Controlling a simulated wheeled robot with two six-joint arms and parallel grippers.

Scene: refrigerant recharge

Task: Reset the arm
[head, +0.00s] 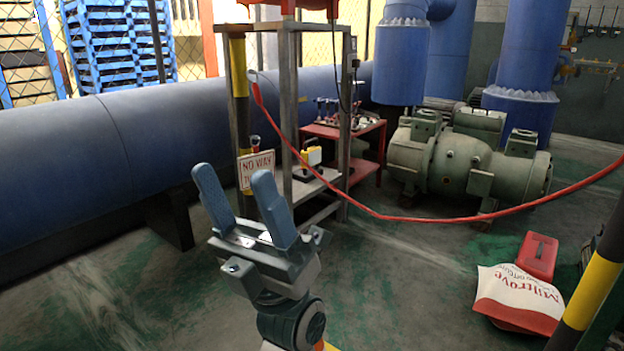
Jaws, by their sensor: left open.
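My left gripper (238,202) is open and empty in the head view, its two blue-grey fingers pointing up and spread apart. It stands in the air in front of the metal stand, left of the middle of the picture, and touches nothing that I can see. A red hose (352,200) runs from the stand, sags behind the gripper and rises to the right edge. My right gripper is not in view.
A metal stand (287,100) holds a yellow device (313,156) on its shelf. A large blue pipe (120,140) crosses the left. A green compressor (465,165) stands behind. A red box (537,256) and a bag (520,300) lie lower right. Floor between is clear.

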